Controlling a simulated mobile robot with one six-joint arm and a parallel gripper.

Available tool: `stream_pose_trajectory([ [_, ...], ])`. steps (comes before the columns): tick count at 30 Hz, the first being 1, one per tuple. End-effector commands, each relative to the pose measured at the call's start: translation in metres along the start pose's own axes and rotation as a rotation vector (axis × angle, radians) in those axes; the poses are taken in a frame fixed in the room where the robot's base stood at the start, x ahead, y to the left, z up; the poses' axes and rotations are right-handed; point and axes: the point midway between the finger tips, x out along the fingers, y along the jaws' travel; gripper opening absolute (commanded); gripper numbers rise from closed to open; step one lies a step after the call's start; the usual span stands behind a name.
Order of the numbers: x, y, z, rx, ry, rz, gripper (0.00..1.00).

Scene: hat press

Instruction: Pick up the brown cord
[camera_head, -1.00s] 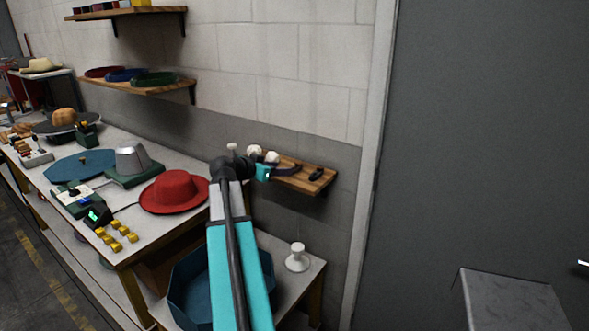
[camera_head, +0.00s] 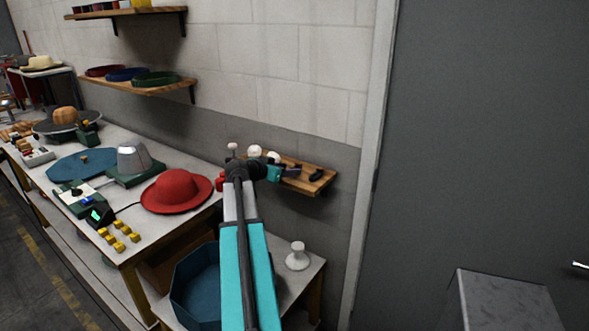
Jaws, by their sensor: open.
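I cannot make out the brown cord for certain. On the small wooden wall shelf (camera_head: 318,184) two pale balls, a dark bluish piece (camera_head: 293,170) and a black piece (camera_head: 316,175) show. Any of these may be cord, but they are too small to tell. My gripper (camera_head: 247,174) is open in front of the shelf's left part, at the end of my teal and grey arm. A teal tip shows on its right and a red one on its left. It hides part of the shelf, and I see nothing held in it.
A red hat (camera_head: 176,190) lies on the workbench (camera_head: 150,240) to the left. Below my arm are a blue tub (camera_head: 196,285) and a white stand (camera_head: 298,257) on a low table. A grey cabinet (camera_head: 510,300) stands at the lower right. The wall right of the shelf is clear.

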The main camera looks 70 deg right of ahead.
Motion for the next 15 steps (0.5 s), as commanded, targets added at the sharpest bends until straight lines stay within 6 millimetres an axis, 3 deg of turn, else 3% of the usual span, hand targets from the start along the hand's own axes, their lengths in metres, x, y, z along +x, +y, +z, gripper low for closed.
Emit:
stream_pose_trajectory([
  [11,-0.0001,0.0003,0.0,0.0,0.0,0.001,0.44],
  [15,-0.0001,0.0003,-0.0001,0.0,0.0,0.001,0.2],
])
